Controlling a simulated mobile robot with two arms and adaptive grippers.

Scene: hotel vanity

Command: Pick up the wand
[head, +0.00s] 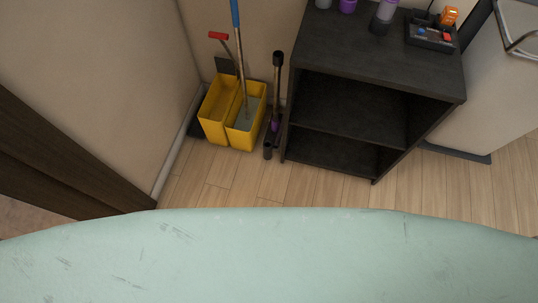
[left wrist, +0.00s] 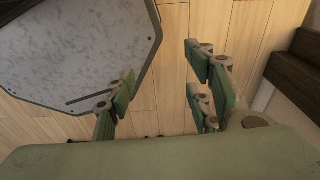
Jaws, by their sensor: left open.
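A dark upright stick with a purple part (head: 276,95) stands on the floor beside the yellow bucket in the head view; it may be the wand, but I cannot tell for sure. My left gripper (left wrist: 163,85) is open and empty in the left wrist view, with bare wood floor between its fingers. No wand shows in that view. Neither gripper shows in the head view, so I cannot see how far the left one is from the stick. My right gripper is not in view.
A yellow mop bucket (head: 216,108) with a blue-handled mop (head: 239,50) stands in the corner. A black open shelf (head: 350,106) is right of the stick, with bottles and a small tray (head: 431,40) on top. The wood floor (head: 320,193) in front is clear.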

